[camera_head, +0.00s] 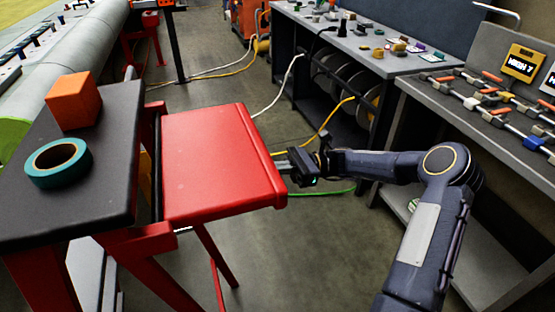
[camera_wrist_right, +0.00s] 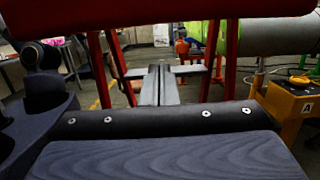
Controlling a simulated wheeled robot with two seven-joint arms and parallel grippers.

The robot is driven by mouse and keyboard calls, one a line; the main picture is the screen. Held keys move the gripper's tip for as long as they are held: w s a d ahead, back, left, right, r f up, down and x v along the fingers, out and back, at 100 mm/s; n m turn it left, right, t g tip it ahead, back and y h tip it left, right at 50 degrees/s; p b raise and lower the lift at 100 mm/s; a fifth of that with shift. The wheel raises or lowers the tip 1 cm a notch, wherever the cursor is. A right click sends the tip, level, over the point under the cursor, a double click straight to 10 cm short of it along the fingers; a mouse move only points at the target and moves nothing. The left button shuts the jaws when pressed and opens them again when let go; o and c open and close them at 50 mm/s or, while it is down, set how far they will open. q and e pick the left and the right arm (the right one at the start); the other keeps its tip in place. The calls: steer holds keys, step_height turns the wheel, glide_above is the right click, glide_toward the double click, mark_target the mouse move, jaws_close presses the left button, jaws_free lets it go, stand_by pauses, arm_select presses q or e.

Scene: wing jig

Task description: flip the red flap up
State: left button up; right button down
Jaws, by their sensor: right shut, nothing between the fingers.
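The red flap (camera_head: 220,160) extends from the right side of the dark table top (camera_head: 115,150), out flat and roughly level with it. My right gripper (camera_head: 285,167) is shut and empty at the flap's outer right edge. Its tips are partly hidden by that edge, and I cannot tell if they touch it. In the right wrist view the closed fingers (camera_wrist_right: 160,85) point forward, low under a red panel (camera_wrist_right: 160,12) that crosses the top of the picture. My left gripper is not in view.
An orange block (camera_head: 73,101) and a teal tape roll (camera_head: 58,162) sit on the dark top. Red legs (camera_head: 215,255) stand below the flap. Grey benches with tools (camera_head: 490,105) stand at the right. Yellow, white and green cables cross the floor.

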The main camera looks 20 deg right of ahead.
steer(key=d+f, duration=0.2)
steer(key=d, duration=0.7)
steer(key=shift+s+d+f+b, duration=0.25)
steer(key=shift+d+b, duration=0.05)
steer(key=shift+b, duration=0.05)
